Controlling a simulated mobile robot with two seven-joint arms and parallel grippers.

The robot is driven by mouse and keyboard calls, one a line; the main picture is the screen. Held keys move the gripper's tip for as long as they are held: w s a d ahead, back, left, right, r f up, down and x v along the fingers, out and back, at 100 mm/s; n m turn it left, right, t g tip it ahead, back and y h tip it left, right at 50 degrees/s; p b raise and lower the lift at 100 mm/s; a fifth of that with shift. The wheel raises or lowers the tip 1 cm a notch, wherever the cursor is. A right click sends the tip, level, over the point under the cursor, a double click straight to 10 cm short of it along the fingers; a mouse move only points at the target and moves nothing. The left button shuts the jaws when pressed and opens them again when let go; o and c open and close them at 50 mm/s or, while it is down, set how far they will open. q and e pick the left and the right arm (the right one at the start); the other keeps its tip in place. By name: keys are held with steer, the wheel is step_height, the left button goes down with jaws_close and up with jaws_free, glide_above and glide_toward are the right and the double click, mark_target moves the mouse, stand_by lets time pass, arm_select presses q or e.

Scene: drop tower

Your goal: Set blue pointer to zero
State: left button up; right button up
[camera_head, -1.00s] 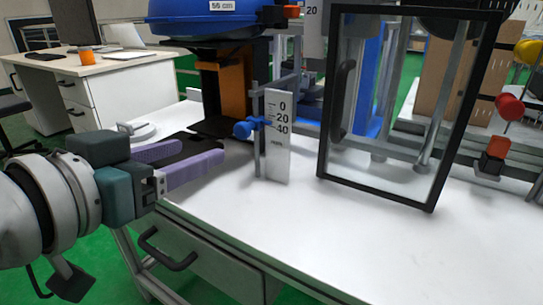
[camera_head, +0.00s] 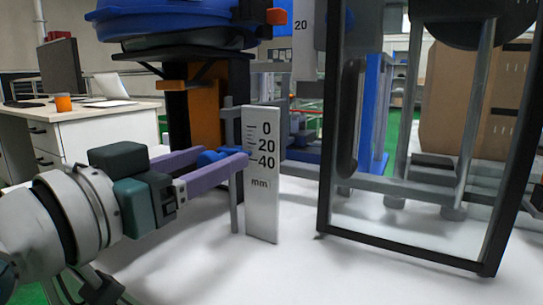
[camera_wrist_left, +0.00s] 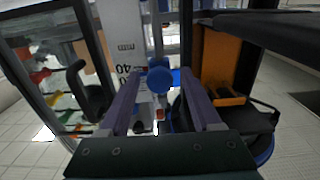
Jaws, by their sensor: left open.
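The blue pointer (camera_head: 208,157) is a round knob on a thin upright rail, beside a white scale plate (camera_head: 262,200) marked 0, 20, 40 mm from top down. It stands below the 0 mark, roughly level with 20 to 40; the exact reading is unclear. My left gripper (camera_head: 226,156) has purple fingers, open, at the pointer's height. In the left wrist view the blue knob (camera_wrist_left: 159,80) shows between the two open fingers (camera_wrist_left: 161,72); I cannot tell whether either touches it. My right gripper is not in view.
A black-framed clear door (camera_head: 325,180) stands close right of the scale. A blue round machine part (camera_head: 170,22) on an orange and black column (camera_head: 205,105) rises behind the gripper. The white tabletop (camera_head: 330,265) in front is clear.

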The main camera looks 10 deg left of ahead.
arm_select(q)
steer(key=shift+w+d, duration=0.1)
steer(key=shift+w, duration=0.2)
steer(key=shift+s, duration=0.2)
steer(key=shift+c, duration=0.3)
jaws_close()
stand_by(0.8)
